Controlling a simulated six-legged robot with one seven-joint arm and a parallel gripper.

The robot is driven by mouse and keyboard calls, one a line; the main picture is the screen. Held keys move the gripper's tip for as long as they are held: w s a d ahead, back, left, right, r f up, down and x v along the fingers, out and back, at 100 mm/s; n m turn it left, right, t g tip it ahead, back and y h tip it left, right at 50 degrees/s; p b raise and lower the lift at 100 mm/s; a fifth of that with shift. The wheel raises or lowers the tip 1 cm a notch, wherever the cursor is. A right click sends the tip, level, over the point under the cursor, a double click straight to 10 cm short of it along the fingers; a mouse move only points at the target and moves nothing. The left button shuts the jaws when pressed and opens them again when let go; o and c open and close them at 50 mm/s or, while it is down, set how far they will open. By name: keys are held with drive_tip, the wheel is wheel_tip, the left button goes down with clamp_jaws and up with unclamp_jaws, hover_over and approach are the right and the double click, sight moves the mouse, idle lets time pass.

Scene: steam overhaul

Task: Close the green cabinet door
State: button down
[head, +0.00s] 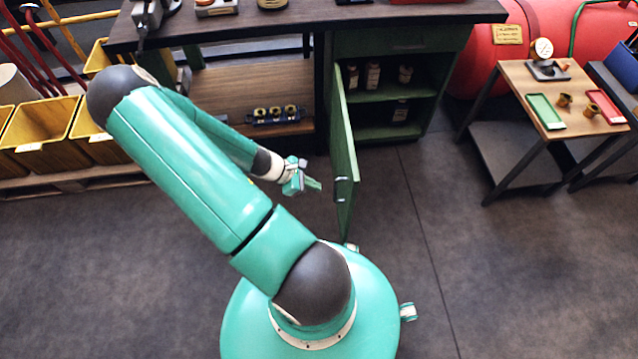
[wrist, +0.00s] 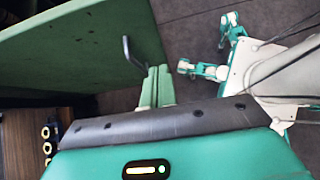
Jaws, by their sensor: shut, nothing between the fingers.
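The green cabinet door (head: 344,150) stands wide open, sticking out toward me from the left side of the cabinet opening. The green cabinet (head: 432,75) holds several bottles and jars on its shelves. My gripper (head: 316,185) is shut and empty, just left of the door, on the face that carries the handle. In the wrist view the shut fingers (wrist: 158,86) are close to the dark bar handle (wrist: 130,53) on the door (wrist: 75,48). Whether they touch the handle or the door, I cannot tell.
The cabinet is under a dark workbench (head: 400,14). A wooden side table (head: 520,85) with a gauge and trays stands to the right. Yellow bins (head: 40,122) sit on a pallet at the left. The floor (head: 420,200) right of the door is clear.

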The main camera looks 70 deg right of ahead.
sight(351, 195)
drive_tip(key=s+d+f, duration=0.1)
drive_tip(key=s, duration=0.1)
drive_tip(key=s+d+f, duration=0.2)
drive_tip(key=s, duration=0.1)
drive_tip(key=s+d+f, duration=0.1)
drive_tip(key=s+f, duration=0.1)
drive_tip(key=s, duration=0.1)
drive_tip(key=shift+s+d, duration=0.15)
drive_tip(key=shift+s, duration=0.05)
drive_tip(key=shift+s, duration=0.1)
